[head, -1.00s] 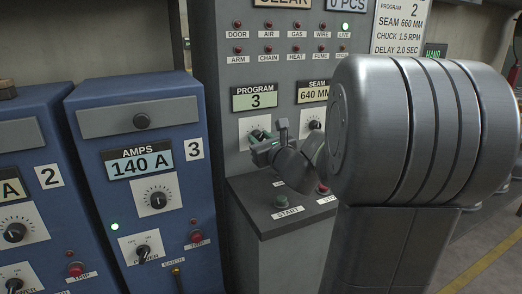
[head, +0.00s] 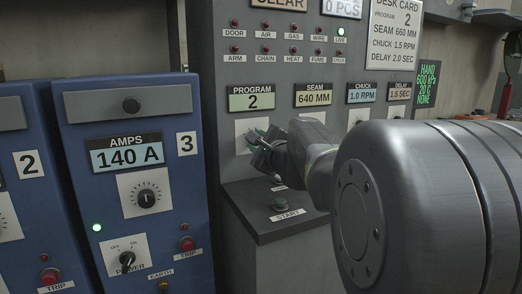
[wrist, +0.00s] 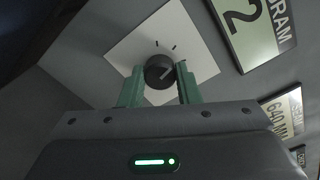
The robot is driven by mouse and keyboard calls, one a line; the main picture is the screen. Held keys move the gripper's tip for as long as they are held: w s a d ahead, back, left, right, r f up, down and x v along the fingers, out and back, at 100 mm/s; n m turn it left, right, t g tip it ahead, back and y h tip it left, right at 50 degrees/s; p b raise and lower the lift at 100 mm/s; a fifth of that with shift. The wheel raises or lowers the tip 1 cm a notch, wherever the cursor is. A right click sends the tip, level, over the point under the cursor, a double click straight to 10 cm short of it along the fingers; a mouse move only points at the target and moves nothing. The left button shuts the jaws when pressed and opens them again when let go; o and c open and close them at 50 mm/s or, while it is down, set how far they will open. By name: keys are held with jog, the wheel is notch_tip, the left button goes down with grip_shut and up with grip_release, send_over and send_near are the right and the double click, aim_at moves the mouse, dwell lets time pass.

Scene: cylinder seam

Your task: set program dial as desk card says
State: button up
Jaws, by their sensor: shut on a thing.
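The program dial (wrist: 160,71) is a dark round knob on a white plate in the wrist view. My gripper (wrist: 160,84) is shut on it, one green finger on each side. In the head view my gripper (head: 258,142) hides most of the dial in front of its white plate (head: 243,126). The program display (head: 252,97) above it reads 2, and a large 2 also shows in the wrist view (wrist: 243,22). The desk card (head: 396,33) at the upper right reads program 2, seam 660 mm, chuck 1.5 rpm, delay 2.0 s.
The seam display (head: 313,94) reads 640 mm, the chuck display (head: 361,92) 1.0 rpm, the delay display (head: 398,91) 1.5 s. A start button (head: 280,203) sits on the ledge below my gripper. A blue power unit (head: 135,190) stands at the left.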

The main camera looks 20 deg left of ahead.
jog(key=shift+f+n+b, duration=0.1)
jog(key=shift+n+b, duration=0.2)
jog(key=shift+n, duration=0.2)
jog(key=o, duration=1)
jog(key=shift+d, duration=0.1)
